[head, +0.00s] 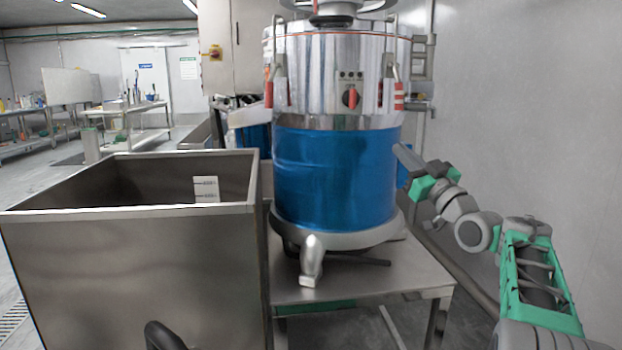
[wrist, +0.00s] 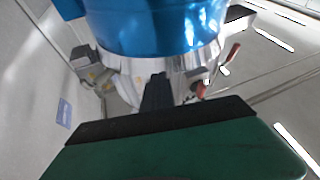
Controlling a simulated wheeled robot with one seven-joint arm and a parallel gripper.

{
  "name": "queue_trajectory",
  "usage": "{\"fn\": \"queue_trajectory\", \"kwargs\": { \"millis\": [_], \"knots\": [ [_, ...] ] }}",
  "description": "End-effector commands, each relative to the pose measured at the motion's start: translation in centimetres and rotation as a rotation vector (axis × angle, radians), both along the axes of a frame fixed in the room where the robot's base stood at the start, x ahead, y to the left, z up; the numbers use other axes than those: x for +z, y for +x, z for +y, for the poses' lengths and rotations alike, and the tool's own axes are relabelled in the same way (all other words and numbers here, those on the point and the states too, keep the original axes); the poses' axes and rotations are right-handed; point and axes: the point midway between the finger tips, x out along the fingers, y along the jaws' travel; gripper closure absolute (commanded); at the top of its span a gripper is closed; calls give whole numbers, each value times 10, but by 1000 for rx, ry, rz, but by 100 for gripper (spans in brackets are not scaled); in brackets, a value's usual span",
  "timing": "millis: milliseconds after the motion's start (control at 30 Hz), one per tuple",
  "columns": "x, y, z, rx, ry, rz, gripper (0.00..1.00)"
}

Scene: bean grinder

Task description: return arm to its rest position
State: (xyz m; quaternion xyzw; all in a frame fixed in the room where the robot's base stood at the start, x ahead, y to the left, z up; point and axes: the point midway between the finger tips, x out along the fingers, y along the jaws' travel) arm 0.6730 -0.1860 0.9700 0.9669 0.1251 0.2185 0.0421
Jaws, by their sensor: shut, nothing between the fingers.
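My arm reaches up from the lower right in the head view. My gripper (head: 404,153) is at the right side of the grinder, close to its blue drum. The grinder's blue drum (head: 335,180) sits below a shiny metal upper part (head: 325,75) with a red-and-black knob. In the wrist view my gripper (wrist: 157,95) is shut with nothing in it. The blue drum (wrist: 155,25) fills the top of that view, beyond the fingers. I cannot tell whether the fingertips touch the grinder.
A large open steel bin (head: 140,270) stands left of the grinder. A steel table (head: 350,280) carries the grinder. A grey wall (head: 540,100) runs along the right, with some free room between it and my arm. Benches with items (head: 125,110) stand far left.

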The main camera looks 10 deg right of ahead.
Motion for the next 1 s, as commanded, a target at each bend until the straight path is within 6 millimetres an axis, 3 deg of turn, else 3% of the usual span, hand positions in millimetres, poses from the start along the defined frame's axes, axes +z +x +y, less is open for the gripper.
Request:
{"fn": "queue_trajectory", "kwargs": {
  "millis": [33,100,233,367,467,600,800,900,1000],
  "knots": [
    [32,5,22,8,-12,56,100],
    [43,12,51,5,-26,186,100],
    [44,6,103,-7,-51,460,100],
    [36,-28,144,-32,-70,735,100],
    [28,-71,168,-61,-83,945,100],
    [20,-154,189,-118,-97,1242,100],
    [11,-279,193,-225,-106,1596,100],
    [4,-315,190,-262,-106,1689,100],
    [-2,-327,189,-278,-104,1723,100]
  ]
}}
